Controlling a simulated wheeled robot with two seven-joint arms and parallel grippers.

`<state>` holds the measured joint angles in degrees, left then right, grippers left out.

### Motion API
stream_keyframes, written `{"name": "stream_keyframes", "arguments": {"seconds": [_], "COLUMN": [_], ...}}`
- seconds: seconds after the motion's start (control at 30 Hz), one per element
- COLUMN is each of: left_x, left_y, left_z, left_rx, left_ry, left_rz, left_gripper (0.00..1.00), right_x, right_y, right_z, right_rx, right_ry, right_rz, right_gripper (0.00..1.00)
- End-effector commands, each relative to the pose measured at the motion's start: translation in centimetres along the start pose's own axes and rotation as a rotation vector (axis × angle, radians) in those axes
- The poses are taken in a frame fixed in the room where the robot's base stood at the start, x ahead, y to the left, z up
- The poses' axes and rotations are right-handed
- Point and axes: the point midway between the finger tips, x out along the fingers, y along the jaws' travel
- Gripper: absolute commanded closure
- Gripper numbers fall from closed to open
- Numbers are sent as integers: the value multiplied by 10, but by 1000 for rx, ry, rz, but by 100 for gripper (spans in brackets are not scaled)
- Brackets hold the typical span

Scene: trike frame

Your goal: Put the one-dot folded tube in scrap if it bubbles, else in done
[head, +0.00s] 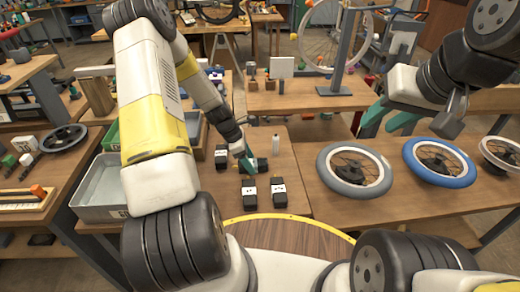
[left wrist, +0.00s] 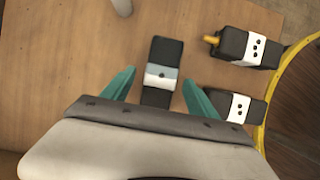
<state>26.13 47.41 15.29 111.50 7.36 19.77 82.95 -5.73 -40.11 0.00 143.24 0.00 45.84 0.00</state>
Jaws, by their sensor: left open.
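A black folded tube (left wrist: 166,52) with a pale band and one dark dot visible lies on the wooden table, between the spread teal fingers of my left gripper (left wrist: 160,82). In the head view my left gripper (head: 247,163) is low over the table, open, beside a dark tube (head: 262,164) that it partly hides. Two other black tubes with dotted white labels lie to the right in the left wrist view, one (left wrist: 257,47) with a yellow end, one (left wrist: 238,106) nearer. No bubbles are visible. My right gripper (head: 390,119) is at the right, its teal fingers apart and empty.
A grey metal bin (head: 88,212) stands at the table's left, with a green bin (head: 112,136) behind it; their labels are unreadable. A white bottle (head: 276,144) stands behind the tubes. Spoked wheels, including a blue-tyred one (head: 462,178), lie on the right table.

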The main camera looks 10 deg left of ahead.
Motion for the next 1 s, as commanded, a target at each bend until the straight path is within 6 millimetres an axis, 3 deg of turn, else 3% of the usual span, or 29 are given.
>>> {"name": "stream_keyframes", "arguments": {"seconds": [0.1,0.37,0.7,1.0], "left_x": [11,13,13,8], "left_y": [0,0,0,1], "left_z": [1,1,1,2], "left_rx": [0,1,1,2], "left_ry": [-1,0,0,0], "left_rz": [-1,1,1,2], "left_gripper": [32,34,100,100], "right_x": [0,0,0,0], "right_y": [0,0,0,0], "right_z": [0,0,0,0], "right_rx": [0,0,0,0], "right_ry": [0,0,0,0], "right_rz": [0,0,0,0], "right_gripper": [64,64,64,64]}}
